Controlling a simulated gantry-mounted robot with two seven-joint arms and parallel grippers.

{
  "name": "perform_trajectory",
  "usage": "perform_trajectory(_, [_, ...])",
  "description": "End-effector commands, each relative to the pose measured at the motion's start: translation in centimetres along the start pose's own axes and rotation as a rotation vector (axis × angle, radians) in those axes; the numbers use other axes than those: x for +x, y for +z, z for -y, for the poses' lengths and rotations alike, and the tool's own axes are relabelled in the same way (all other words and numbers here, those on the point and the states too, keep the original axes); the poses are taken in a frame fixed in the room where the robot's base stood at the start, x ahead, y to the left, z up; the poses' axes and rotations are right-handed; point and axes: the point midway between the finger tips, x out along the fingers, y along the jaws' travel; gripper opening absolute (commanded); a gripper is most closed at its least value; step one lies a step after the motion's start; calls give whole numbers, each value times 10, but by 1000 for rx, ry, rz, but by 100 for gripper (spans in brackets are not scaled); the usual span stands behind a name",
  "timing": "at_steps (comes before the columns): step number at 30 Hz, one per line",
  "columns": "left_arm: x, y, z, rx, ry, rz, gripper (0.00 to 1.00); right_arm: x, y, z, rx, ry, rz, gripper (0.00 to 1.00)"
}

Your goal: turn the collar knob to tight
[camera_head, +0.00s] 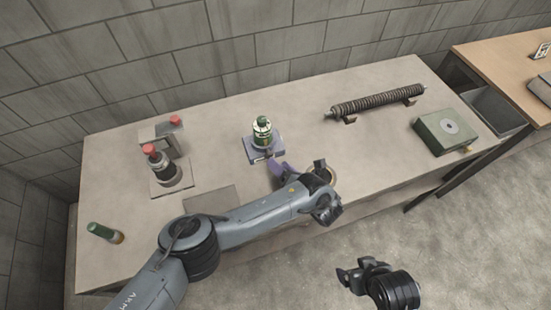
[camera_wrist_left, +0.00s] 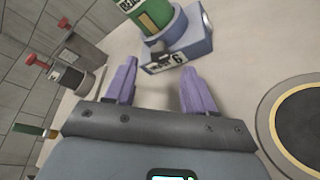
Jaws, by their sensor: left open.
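A green, upright cylindrical device (camera_head: 262,133) with pale markings stands on a blue-grey block (camera_head: 250,153) near the middle of the table. In the left wrist view the device (camera_wrist_left: 152,14) is cut off at the top edge, and a label marked 6 shows on its block (camera_wrist_left: 197,42). I cannot tell which part is the collar knob or how it is turned. My left gripper (camera_head: 279,169) is just in front of the block, its purple fingers (camera_wrist_left: 157,88) apart and empty, pointing at it. My right gripper (camera_head: 357,270) hangs beyond the table's front edge; its jaw state is unclear.
A red-topped dark device (camera_head: 160,165) and a grey bracket stand at left. A green-and-orange cylinder (camera_head: 105,233) is at the front left. A ribbed tube (camera_head: 378,98) lies on supports at the back right, near a green box (camera_head: 443,132). A yellow-ringed dark disc (camera_wrist_left: 302,122) is beside my left gripper.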

Motion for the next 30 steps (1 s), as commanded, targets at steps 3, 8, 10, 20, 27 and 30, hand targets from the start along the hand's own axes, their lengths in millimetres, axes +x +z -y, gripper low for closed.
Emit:
perform_trajectory(3, [-23, 1, -2, 1, -4, -2, 54, -10, -3, 0, 2, -1, 0, 86])
perform_trajectory(8, [-48, 1, -1, 1, -3, -2, 54, -18, -6, 0, 1, -1, 0, 86])
perform_trajectory(10, [-55, 1, -1, 1, -2, -1, 54, -20, -7, 0, 1, -1, -1, 86])
perform_trajectory(20, [-69, 0, 0, 1, 0, -1, 54, -23, -7, -2, -5, 4, 0, 86])
perform_trajectory(27, [-68, 0, 0, 1, 0, 0, 54, -23, -7, -3, -8, 7, 1, 86])
perform_trajectory(30, [-68, 0, 0, 1, 0, 0, 54, -23, -7, -3, -8, 7, 1, 86])
